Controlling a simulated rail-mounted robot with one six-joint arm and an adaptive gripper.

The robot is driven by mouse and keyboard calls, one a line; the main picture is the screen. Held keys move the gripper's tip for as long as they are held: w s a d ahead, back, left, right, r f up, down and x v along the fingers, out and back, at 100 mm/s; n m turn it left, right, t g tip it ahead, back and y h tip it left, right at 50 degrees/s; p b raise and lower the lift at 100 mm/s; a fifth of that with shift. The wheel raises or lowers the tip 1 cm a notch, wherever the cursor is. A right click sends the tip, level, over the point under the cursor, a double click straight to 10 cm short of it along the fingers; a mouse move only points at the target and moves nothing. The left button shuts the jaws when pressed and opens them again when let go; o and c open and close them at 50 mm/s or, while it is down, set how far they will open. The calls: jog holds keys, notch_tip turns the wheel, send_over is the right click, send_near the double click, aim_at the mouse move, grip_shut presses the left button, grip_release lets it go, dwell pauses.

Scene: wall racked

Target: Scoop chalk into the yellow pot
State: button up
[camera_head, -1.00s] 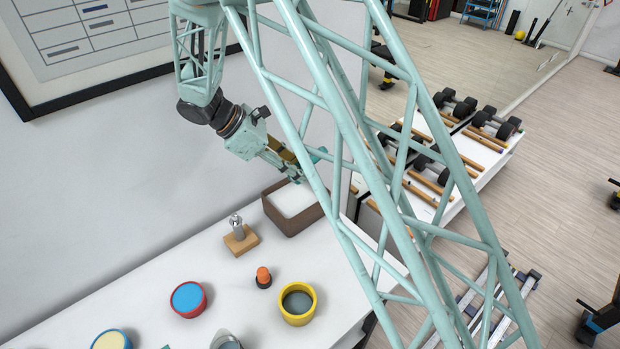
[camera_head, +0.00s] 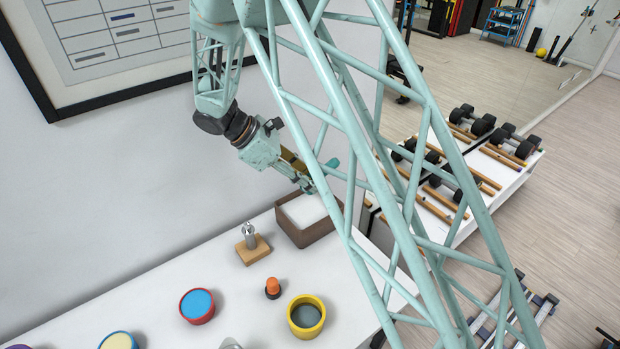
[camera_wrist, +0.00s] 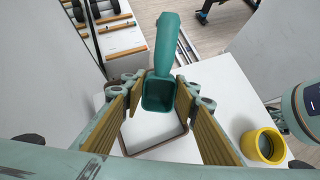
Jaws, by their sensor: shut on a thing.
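My gripper (camera_wrist: 157,88) is shut on a teal scoop (camera_wrist: 160,94), with one ribbed finger on each side of it. The scoop's handle points away toward the top of the wrist view, and its bowl shows a dark green inside with no white in it. The gripper (camera_head: 304,184) is over the brown box (camera_head: 302,237) in the head view. White chalk (camera_head: 304,209) fills the box. It also shows below the scoop in the wrist view (camera_wrist: 150,128). The yellow pot (camera_head: 321,318) stands upright on the white table, with a grey inside. It is right of the box in the wrist view (camera_wrist: 250,148).
A metal tool on a wooden block (camera_head: 254,250) stands left of the box. A small orange-topped item (camera_head: 273,287) is beside the yellow pot. A red pot with blue inside (camera_head: 197,307) is further left. The wall is close behind the table.

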jog(key=shift+f+b, duration=2.9)
jog(key=shift+f, duration=3.05)
jog(key=shift+f, duration=0.6)
jog(key=shift+d+r+y+p, duration=0.15)
jog(key=shift+y+p, duration=0.4)
jog(key=shift+y, duration=0.2)
jog(key=shift+d+r+y+p, duration=0.15)
jog(key=shift+y+p, duration=0.35)
jog(key=shift+y, duration=0.25)
jog(key=shift+d+g+y+p, duration=0.1)
jog(key=shift+g+y+p, duration=0.2)
jog(key=shift+y+p, duration=0.65)
jog(key=shift+p, duration=0.5)
jog(key=shift+f, duration=0.15)
jog(key=shift+r, duration=0.2)
jog(key=shift+y, duration=0.85)
jog(key=shift+r+p, duration=2.8)
jog(key=shift+p, duration=0.9)
